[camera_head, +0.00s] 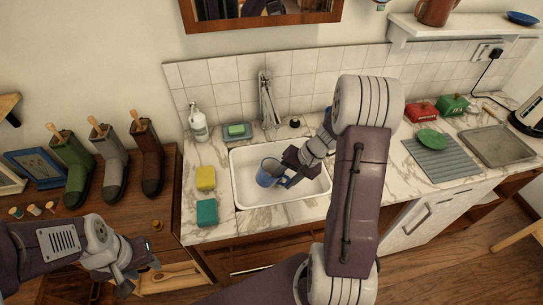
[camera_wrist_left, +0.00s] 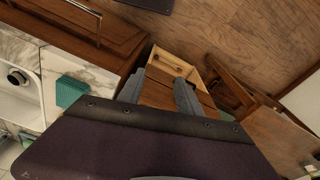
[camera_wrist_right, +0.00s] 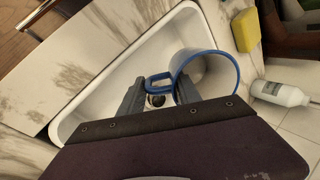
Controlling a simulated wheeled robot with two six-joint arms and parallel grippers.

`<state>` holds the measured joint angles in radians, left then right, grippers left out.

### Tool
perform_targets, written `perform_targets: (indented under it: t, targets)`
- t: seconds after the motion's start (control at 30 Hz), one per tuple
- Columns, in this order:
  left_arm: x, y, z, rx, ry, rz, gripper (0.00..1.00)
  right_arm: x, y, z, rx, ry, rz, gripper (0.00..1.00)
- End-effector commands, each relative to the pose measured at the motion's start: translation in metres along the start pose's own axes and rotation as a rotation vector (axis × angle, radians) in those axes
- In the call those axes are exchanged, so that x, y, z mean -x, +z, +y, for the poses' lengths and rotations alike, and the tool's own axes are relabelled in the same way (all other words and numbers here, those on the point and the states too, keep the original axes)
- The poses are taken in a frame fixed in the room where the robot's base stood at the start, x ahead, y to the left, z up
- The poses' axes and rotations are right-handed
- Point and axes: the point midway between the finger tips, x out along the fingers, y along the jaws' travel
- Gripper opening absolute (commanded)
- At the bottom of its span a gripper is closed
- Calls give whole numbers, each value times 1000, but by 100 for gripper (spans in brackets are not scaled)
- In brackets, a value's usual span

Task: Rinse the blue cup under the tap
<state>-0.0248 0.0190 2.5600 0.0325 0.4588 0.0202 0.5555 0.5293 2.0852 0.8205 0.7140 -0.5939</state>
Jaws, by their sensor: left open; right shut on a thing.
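The blue cup (camera_head: 268,173) is inside the white sink (camera_head: 240,187), below the tap (camera_head: 266,100) on the tiled back wall. No water stream can be made out. My right gripper (camera_head: 288,181) is shut on the cup's handle. The right wrist view shows the cup's blue rim (camera_wrist_right: 238,80) and its handle between the fingers (camera_wrist_right: 157,92), with the drain below. The cup's inside is only partly visible. My left gripper (camera_head: 148,268) is open and empty, left of the counter and over the lower wooden furniture. Its spread fingers show in the left wrist view (camera_wrist_left: 158,90).

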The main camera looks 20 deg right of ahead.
Motion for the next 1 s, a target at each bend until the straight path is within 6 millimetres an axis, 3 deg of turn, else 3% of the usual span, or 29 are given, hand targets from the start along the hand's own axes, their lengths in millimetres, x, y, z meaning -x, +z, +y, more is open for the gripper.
perform_targets:
  t: [0.43,0.93,1.0]
  targets:
    - [10,-1,0,0,0,0,42,29,39,-9,0,0,1,0]
    - [9,-1,0,0,0,0,42,29,41,-9,0,0,0,0]
    - [9,-1,0,0,0,0,22,29,41,-9,0,0,0,0]
